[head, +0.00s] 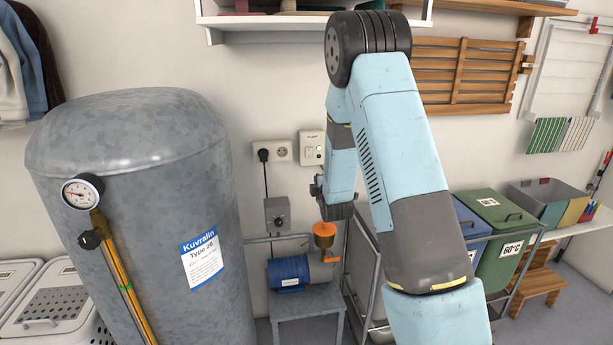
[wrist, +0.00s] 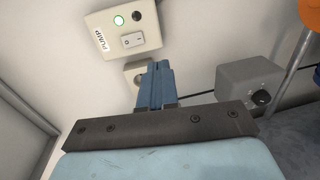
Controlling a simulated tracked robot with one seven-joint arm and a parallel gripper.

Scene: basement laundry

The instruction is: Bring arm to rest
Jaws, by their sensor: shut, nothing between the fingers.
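My pale blue arm (head: 400,150) rises through the middle of the head view, bends at a dark joint at the top and hangs down toward the wall. My gripper (head: 317,187) is in front of the wall, just below the pump switch box (head: 312,148). In the wrist view my gripper (wrist: 155,75) has its two blue fingers together, with nothing between them. The pump switch box (wrist: 122,30) there shows a lit green lamp and a rocker switch, beyond the fingertips. The fingers partly hide a wall socket (wrist: 134,75).
A large grey tank (head: 130,210) stands at left. A blue pump (head: 290,275) with an orange top (head: 324,234) sits on a small stand below my gripper. A wall shelf (head: 270,22) is overhead near my arm's bend. Lidded bins (head: 500,230) stand at right.

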